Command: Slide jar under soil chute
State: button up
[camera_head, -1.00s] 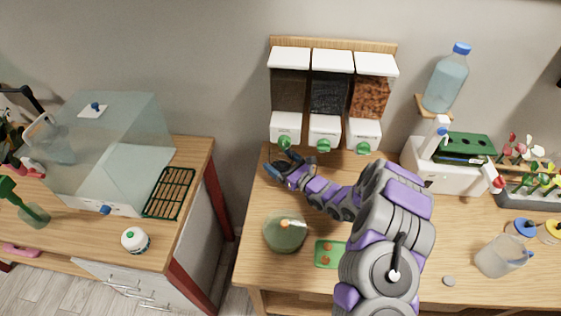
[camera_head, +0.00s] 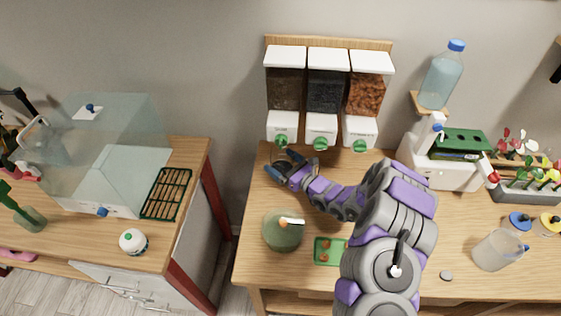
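Three wall dispensers hang side by side. The left one (camera_head: 285,88) holds dark brown, soil-like grains and has a green knob (camera_head: 281,142) on its white chute. My gripper (camera_head: 284,163) is low over the table, just below and in front of this left chute. Its two blue fingers are spread apart. A small, pale, see-through round shape, perhaps the jar, shows faintly between them. I cannot tell whether the fingers touch it. A larger round greenish glass vessel (camera_head: 283,238), with an orange and white item at its top, stands nearer on the table.
The middle dispenser (camera_head: 327,90) holds black grains, the right one (camera_head: 366,92) orange-brown pieces. A green tray (camera_head: 328,258) lies beside the glass vessel. A gap separates this table from the left one.

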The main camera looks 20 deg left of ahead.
jog(key=shift+s+r, duration=0.1)
jog(key=p+v, duration=0.3)
jog(key=v, duration=1.4)
jog(key=shift+d, duration=0.15)
jog(key=s+a+r+n+g+h, duration=0.1)
jog(key=s+a+r+n+g, duration=0.2)
jog(key=s+r+n+g, duration=0.55)
jog(key=s+a+r+n+g+h, duration=0.15)
jog(key=s+r+n+g, duration=0.35)
jog(key=s+r+n, duration=0.55)
jog(key=s+d+r+n+h, duration=0.3)
jog(key=s+d+h, duration=0.45)
jog(key=s, duration=0.35)
jog(key=s+d+r+t+h, duration=0.1)
jog(key=s+d+t+h, duration=0.1)
jog(key=d, duration=0.6)
jog(key=s+d+n+t+h, duration=0.1)
jog(key=s+d+h, duration=0.3)
jog(key=d, duration=0.4)
jog(key=shift+d+r+t, duration=0.3)
jog(key=shift+r+t, duration=0.1)
jog(key=shift+t, duration=0.15)
